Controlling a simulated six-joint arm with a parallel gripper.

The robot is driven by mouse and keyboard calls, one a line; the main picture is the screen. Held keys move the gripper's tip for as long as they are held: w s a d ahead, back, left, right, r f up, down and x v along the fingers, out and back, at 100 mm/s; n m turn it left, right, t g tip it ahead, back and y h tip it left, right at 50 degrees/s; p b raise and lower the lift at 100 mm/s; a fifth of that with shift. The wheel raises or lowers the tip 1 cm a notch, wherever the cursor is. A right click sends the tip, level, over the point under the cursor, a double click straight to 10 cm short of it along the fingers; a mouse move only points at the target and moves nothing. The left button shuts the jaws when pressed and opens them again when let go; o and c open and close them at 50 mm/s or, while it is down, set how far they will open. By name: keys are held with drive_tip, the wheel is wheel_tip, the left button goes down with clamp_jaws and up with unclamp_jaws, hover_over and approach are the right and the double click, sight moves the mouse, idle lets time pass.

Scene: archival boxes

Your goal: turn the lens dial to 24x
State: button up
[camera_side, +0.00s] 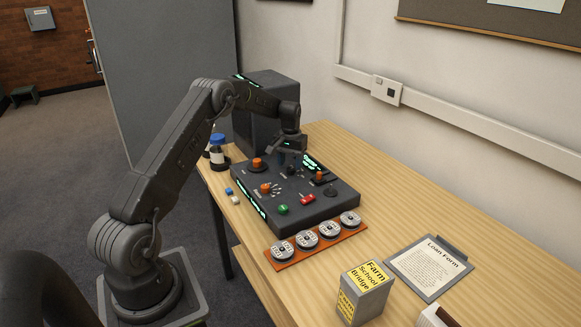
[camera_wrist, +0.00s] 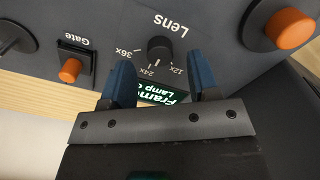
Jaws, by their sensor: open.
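The lens dial (camera_wrist: 160,48) is a small black knob on the dark control panel. It sits under the word "Lens", with marks for 12x, 24x and 36x around it. I cannot tell which mark it points to. My gripper (camera_wrist: 162,80) is open, with its two blue fingers apart and nothing between the tips. In the wrist view the dial is just beyond the gap between the fingertips. In the side view my gripper (camera_side: 289,150) is over the back part of the panel, above the lens dial (camera_side: 291,170).
An orange knob (camera_wrist: 290,28) and an orange-topped gate lever (camera_wrist: 70,70) flank the dial. A lit display (camera_wrist: 163,92) is partly hidden by my fingers. A grey housing (camera_side: 262,95) stands behind the panel. Several reels on an orange tray (camera_side: 298,258) lie in front.

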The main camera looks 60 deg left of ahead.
sight(291, 169)
wheel_tip(291, 169, up, 12)
drive_tip(key=shift+f, duration=0.25)
